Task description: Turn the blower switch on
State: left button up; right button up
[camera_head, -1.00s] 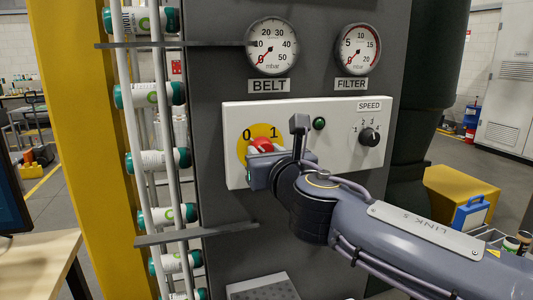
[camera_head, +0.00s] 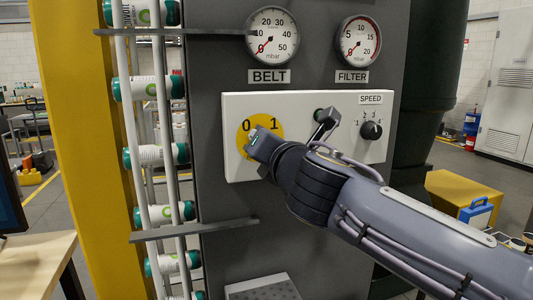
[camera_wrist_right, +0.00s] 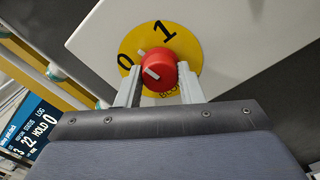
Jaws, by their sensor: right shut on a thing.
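The blower switch is a red knob (camera_wrist_right: 165,72) on a yellow disc (camera_head: 262,126) marked 0 and 1, on a white control panel (camera_head: 232,110). In the right wrist view the knob sits between the two fingers of my right gripper (camera_wrist_right: 160,85), which is shut on it. A white mark shows on the knob's face; I cannot tell surely which number it points at. In the head view my right gripper (camera_head: 254,148) covers the knob. My left gripper is not in view.
A green button (camera_head: 319,114), partly behind my wrist, and a black speed knob (camera_head: 371,130) are to the right on the panel. BELT (camera_head: 272,36) and FILTER (camera_head: 359,40) gauges are above. A can rack (camera_head: 157,156) stands at the left.

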jog(key=shift+m+b, duration=3.05)
jog(key=shift+m, duration=2.45)
jog(key=o, duration=1)
jog(key=b+v, duration=0.1)
jog(key=v, duration=0.6)
jog(key=shift+s, duration=0.35)
